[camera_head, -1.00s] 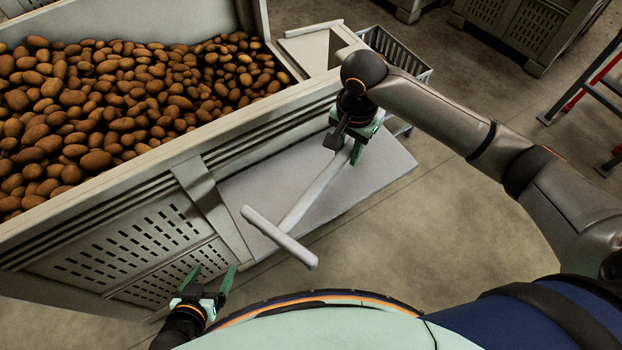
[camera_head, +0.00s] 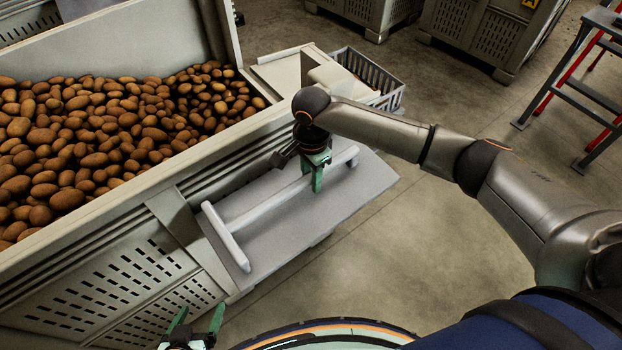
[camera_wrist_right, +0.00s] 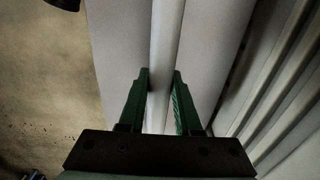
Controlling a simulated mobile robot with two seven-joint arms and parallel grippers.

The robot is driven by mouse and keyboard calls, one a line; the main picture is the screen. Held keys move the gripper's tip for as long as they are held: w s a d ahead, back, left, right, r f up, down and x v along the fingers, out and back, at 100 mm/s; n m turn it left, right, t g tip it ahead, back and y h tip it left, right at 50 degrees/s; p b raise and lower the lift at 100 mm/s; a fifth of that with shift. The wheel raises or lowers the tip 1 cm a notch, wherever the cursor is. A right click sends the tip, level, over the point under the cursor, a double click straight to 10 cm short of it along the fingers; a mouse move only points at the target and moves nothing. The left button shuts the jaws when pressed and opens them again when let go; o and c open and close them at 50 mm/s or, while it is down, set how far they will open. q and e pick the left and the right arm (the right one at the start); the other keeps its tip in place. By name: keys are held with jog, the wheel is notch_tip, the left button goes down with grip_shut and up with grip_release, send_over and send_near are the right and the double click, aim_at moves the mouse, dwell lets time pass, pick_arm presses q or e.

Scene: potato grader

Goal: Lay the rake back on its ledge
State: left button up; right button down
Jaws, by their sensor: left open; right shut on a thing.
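The pale grey rake (camera_head: 225,237) has a long handle with a crossbar at its left end and a short bar at its right end. My right gripper (camera_head: 317,188) is shut on the handle, towards its right end. The right wrist view shows the handle (camera_wrist_right: 164,45) running between the green fingers (camera_wrist_right: 161,85). The rake is over the flat grey ledge (camera_head: 345,205), roughly along its length. I cannot tell whether it touches the ledge. My left gripper (camera_head: 198,322) is open and empty at the bottom left, apart from the rake.
A large bin of potatoes (camera_head: 90,135) stands behind and left of the ledge, its slatted wall (camera_head: 130,270) facing me. A grey slatted crate (camera_head: 375,80) is beyond the ledge. A ladder or stand with red parts (camera_head: 575,75) is at the right. The floor (camera_head: 420,240) between is clear.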

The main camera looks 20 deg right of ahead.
jog(key=shift+f, duration=0.3)
jog(key=c, duration=0.6)
grip_release()
notch_tip(320, 180, up, 12)
jog(key=p, duration=0.1)
jog(key=shift+p, duration=0.35)
